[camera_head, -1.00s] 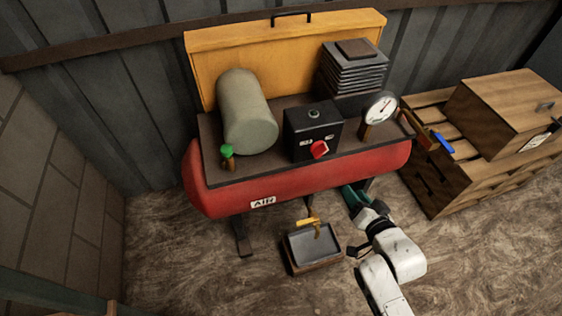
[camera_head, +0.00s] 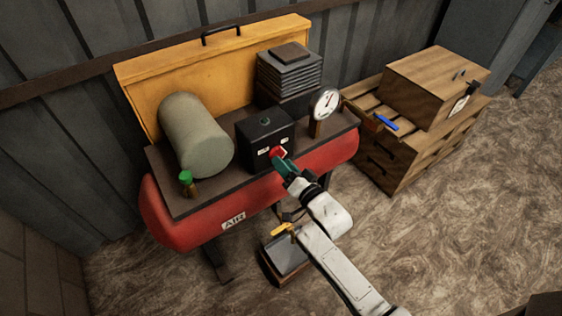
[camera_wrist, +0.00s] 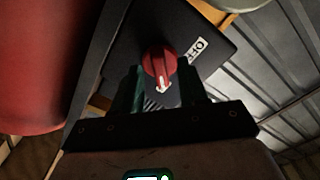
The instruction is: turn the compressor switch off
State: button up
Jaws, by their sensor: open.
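The compressor switch is a red rotary knob (camera_head: 279,153) on the front of a black control box (camera_head: 262,132), on top of the red air tank (camera_head: 190,222). In the wrist view the knob (camera_wrist: 158,62) carries a white pointer aimed toward the bottom of the picture, away from the white OFF label (camera_wrist: 197,47) at its upper right. My gripper (camera_head: 283,163) is right in front of the knob. In the wrist view its open dark green fingers (camera_wrist: 163,82) stand on either side of the knob. I cannot tell if they touch it.
A gauge (camera_head: 325,104) stands right of the box, and a grey-green cylinder (camera_head: 195,135) and a green-capped valve (camera_head: 186,181) stand to its left. A tray (camera_head: 283,262) lies on the floor below the tank. Wooden crates (camera_head: 410,125) stand at the right.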

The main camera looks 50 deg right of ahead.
jog(key=shift+x, duration=0.95)
grip_shut()
